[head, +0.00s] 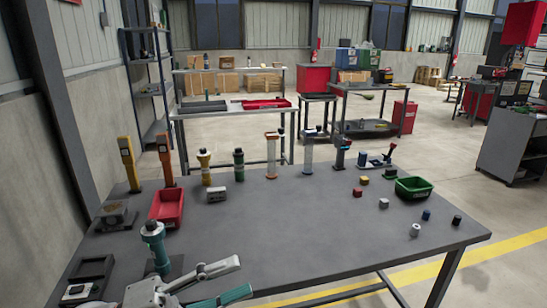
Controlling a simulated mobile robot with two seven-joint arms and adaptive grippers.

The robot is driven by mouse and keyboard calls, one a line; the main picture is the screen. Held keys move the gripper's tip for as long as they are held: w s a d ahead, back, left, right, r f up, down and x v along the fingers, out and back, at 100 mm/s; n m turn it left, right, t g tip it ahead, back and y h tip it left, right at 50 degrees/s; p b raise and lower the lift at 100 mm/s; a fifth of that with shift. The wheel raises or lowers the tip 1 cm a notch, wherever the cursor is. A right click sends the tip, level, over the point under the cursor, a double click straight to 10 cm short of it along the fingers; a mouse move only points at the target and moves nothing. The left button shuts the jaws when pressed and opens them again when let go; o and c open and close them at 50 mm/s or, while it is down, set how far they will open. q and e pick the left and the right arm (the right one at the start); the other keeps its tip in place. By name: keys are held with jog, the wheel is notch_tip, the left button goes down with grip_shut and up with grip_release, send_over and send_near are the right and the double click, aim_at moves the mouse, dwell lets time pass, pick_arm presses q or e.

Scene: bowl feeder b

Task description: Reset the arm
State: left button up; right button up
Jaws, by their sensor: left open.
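My left gripper (244,276) is in the head view at the bottom, left of centre, over the near part of the grey table (300,230). Its two fingers point right and are spread apart, with nothing between them. Part of my left arm shows at the bottom edge beside it. A teal and grey cylindrical device (154,248) stands upright just behind and left of the gripper, seemingly apart from it. My right gripper is out of view.
A red bin (166,208) and a grey block (217,194) lie on the left. Several upright devices line the back edge. A green bin (413,188) and several small parts, including a red cube (357,192), are on the right. The table's middle is clear.

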pick_arm(q)
jog(key=w+a+f+n+t+y, duration=0.2)
jog(key=a+f+n+t+y, duration=0.25)
jog(key=f+n, duration=0.45)
jog(key=w+a+f+n+t+y, duration=0.2)
jog(key=a+f+n+t+y, duration=0.2)
jog(key=f+n+t+y, duration=0.45)
jog(key=s+a+f+n+g+y, duration=0.2)
jog(key=s+f+n+g, duration=0.2)
jog(key=s+f, duration=0.3)
jog(key=s+a+f+n+g+y, duration=0.2)
jog(key=s+f+n+g, duration=0.2)
jog(key=f, duration=1.1)
jog(key=s+n, duration=0.3)
jog(key=shift+s+g+p, duration=0.25)
jog(key=shift+g+p, duration=0.05)
jog(key=shift+p, duration=0.05)
